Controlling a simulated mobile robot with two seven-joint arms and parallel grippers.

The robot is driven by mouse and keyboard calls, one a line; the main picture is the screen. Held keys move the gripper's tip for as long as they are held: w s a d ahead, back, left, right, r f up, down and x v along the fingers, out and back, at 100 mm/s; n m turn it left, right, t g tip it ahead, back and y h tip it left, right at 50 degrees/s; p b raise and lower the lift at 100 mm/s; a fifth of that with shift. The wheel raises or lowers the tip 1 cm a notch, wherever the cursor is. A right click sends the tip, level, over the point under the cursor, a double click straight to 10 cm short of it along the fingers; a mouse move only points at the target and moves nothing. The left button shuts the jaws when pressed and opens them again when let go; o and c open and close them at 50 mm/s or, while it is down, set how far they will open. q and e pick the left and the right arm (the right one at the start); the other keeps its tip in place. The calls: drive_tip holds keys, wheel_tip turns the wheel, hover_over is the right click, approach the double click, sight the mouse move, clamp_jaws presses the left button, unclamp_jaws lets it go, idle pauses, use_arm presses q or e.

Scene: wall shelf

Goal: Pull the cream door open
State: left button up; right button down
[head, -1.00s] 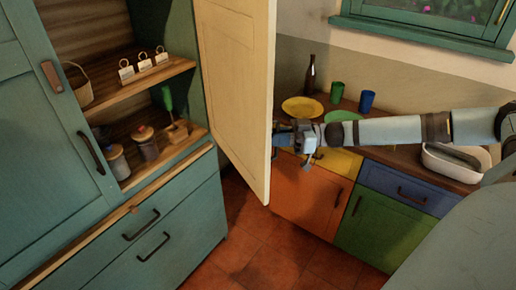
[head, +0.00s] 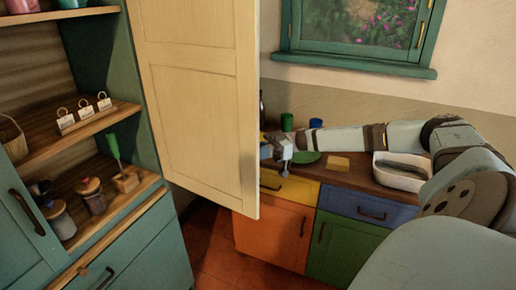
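The cream door (head: 200,90) stands swung out from the teal cupboard, with its panelled inner face towards me. My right gripper (head: 266,149) is at the door's free edge, on its right. Its fingers are partly hidden behind the door, so I cannot tell whether they hold anything. The door's handle is not visible. My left gripper is not in view.
Open shelves (head: 85,130) with jars and tags are at the left. The counter (head: 345,172) behind my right arm holds a white basin (head: 401,172), a green plate (head: 306,157) and cups. A teal window (head: 360,30) is above.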

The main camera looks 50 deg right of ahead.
drive_tip(key=shift+r, duration=0.1)
drive_tip(key=c, duration=1.4)
unclamp_jaws()
drive_tip(key=shift+w, duration=0.1)
drive_tip(key=shift+o, duration=1.1)
drive_tip(key=shift+w+a, duration=0.15)
drive_tip(key=shift+a, duration=0.05)
drive_tip(key=b+v, duration=0.2)
drive_tip(key=v, duration=1.2)
drive_tip(key=shift+a, duration=0.1)
